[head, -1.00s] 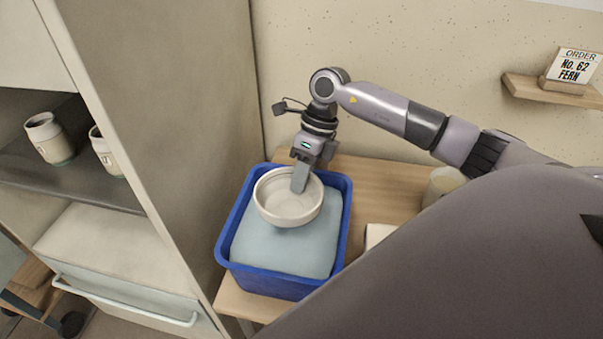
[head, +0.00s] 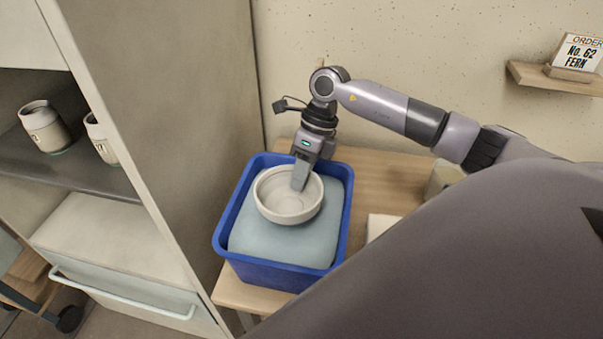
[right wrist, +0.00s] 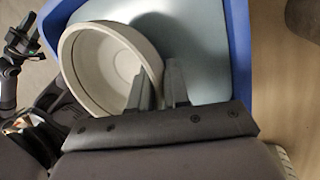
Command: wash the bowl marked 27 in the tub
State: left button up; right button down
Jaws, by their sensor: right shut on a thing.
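A cream bowl (head: 288,199) is at the blue tub (head: 222,240), over the pale blue surface (head: 285,245) that fills the tub. The bowl also shows in the right wrist view (right wrist: 95,65). My right gripper (head: 300,182) is shut on the bowl's far right rim, with one finger inside the bowl. In the right wrist view its two fingers (right wrist: 158,88) straddle the bowl's wall. The bowl is nearly level; I cannot tell how deep it sits in the tub. No number 27 can be read on it. My left gripper is not in the head view.
The tub stands on a wooden table (head: 385,190) beside a tall cabinet panel (head: 165,130). Two cups (head: 43,127) stand on the shelf at left. A small wall shelf (head: 555,80) holds an order card (head: 578,54) reading No. 62 Fern. A pale block (head: 380,225) lies right of the tub.

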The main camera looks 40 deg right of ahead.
aim_at(298, 196)
jog(key=shift+f+b, duration=2.15)
jog(key=shift+f, duration=0.75)
jog(key=shift+a, duration=0.15)
jog(key=shift+a, duration=0.45)
jog(key=shift+d, duration=1.2)
jog(key=shift+a, duration=0.1)
jog(key=shift+a, duration=1.1)
jog(key=shift+d, duration=0.1)
